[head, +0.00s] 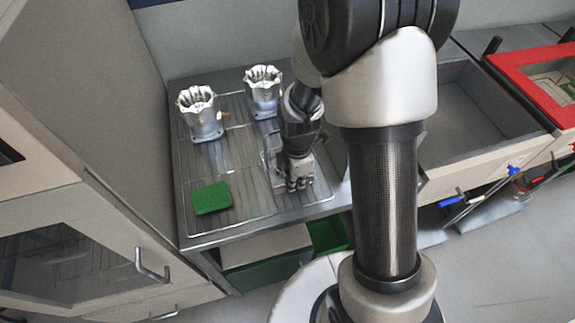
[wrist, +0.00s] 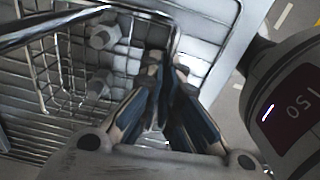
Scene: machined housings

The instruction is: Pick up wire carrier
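The wire carrier (wrist: 47,68), a basket of thin metal wire with a thicker rod along its top, fills the left of the wrist view. In the head view the wire carrier (head: 269,152) stands on the worktop, partly hidden by my arm. My gripper (head: 300,186) points down just to its right. In the wrist view my gripper (wrist: 166,72) has its fingertips close together at the carrier's right end, where a wire runs down near them. I cannot tell whether the fingers touch or clasp that wire.
Two silver machined housings (head: 201,115) (head: 263,92) stand at the back of the ribbed worktop (head: 240,180). A green block (head: 211,197) lies at the front left. An open drawer (head: 475,112) and a red-framed tray (head: 543,80) are to the right.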

